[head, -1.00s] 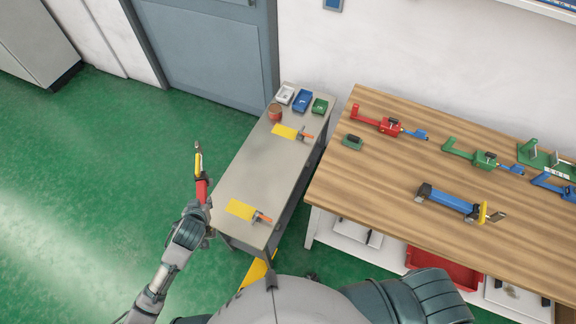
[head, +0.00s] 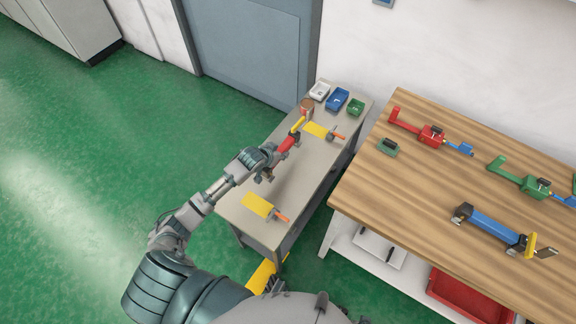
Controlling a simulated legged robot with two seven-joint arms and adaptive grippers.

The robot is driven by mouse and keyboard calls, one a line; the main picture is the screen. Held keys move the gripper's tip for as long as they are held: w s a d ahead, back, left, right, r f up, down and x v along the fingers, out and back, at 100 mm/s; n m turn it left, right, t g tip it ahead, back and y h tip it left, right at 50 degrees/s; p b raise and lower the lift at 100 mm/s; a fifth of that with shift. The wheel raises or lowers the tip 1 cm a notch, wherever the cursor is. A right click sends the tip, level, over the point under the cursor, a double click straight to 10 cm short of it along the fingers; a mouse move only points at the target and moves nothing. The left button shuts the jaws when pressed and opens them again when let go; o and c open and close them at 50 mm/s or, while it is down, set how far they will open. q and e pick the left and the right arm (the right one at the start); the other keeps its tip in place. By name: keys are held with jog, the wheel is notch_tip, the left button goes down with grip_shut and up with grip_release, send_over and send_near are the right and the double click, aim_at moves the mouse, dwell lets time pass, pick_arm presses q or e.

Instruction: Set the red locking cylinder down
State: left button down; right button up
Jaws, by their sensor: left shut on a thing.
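The red locking cylinder (head: 287,143) has a yellow part at its far end and shows over the grey narrow table (head: 306,172). My left gripper (head: 271,164) is shut on its near end. The cylinder points up and to the right in the picture, towards the far end of the table. I cannot tell whether it touches the tabletop. The gripper's fingers partly hide the near end. My right gripper is not in view.
Yellow sheets with orange-handled tools (head: 257,205) lie on the grey table. A reddish-brown pot (head: 307,105) and white, blue (head: 337,99) and green bins stand at its far end. A wooden bench (head: 420,190) with red, green and blue devices stands to the right.

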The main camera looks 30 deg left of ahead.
aim_at(265, 171)
pick_arm(q)
jog(key=f, duration=0.3)
jog(key=a+f+b, duration=0.1)
jog(key=f, duration=0.1)
jog(key=shift+w+f, duration=0.1)
jog(key=shift+f, duration=0.25)
jog(key=f+b, duration=0.1)
jog(key=f, duration=0.2)
jog(key=shift+d+f, duration=0.1)
jog(key=shift+d, duration=0.1)
jog(key=shift+f, duration=0.45)
jog(key=c, duration=1)
grip_release()
jog(key=shift+o, duration=1)
jog(key=shift+a+f, duration=0.1)
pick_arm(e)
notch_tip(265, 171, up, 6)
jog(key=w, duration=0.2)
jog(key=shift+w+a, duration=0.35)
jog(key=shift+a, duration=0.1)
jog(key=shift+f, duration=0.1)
